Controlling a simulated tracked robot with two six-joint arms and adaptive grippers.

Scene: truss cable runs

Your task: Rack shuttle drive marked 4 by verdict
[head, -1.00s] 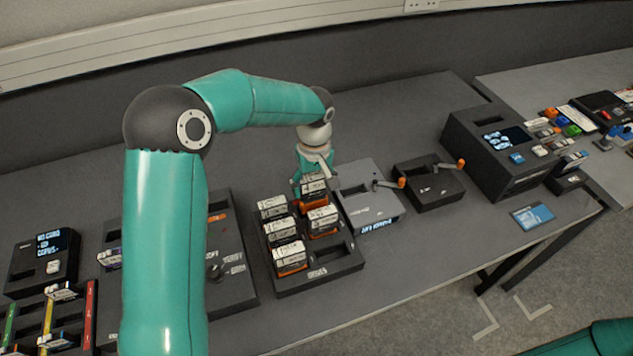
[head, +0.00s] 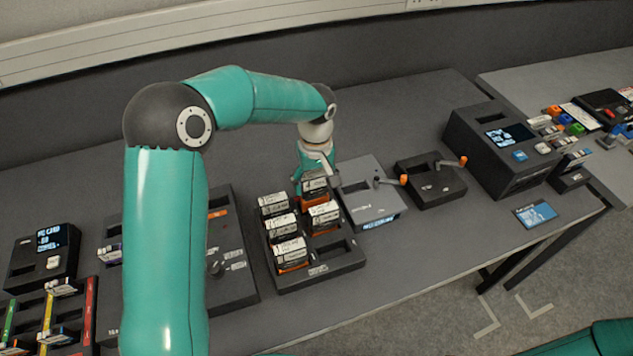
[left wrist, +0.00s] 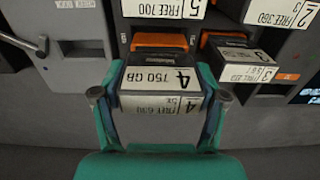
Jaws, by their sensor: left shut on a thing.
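The drive marked 4 (left wrist: 158,78) has a white label reading 750 GB and a lower label that seems to read FREE 690. It sits between the two fingers of my left gripper (left wrist: 160,98), which is shut on it. In the head view my left gripper (head: 313,170) is at the back right of the dark drive rack (head: 345,262), with the drive (head: 315,186) just in front of it. I cannot tell whether the drive is seated or slightly raised. My right gripper is out of view.
Several other labelled drives (head: 289,250) stand in the rack. A grey box with an orange-tipped lever (head: 370,205) stands close on the right, then a darker lever box (head: 430,188). A machine with a screen (head: 500,150) and a blue card (head: 536,213) are farther right.

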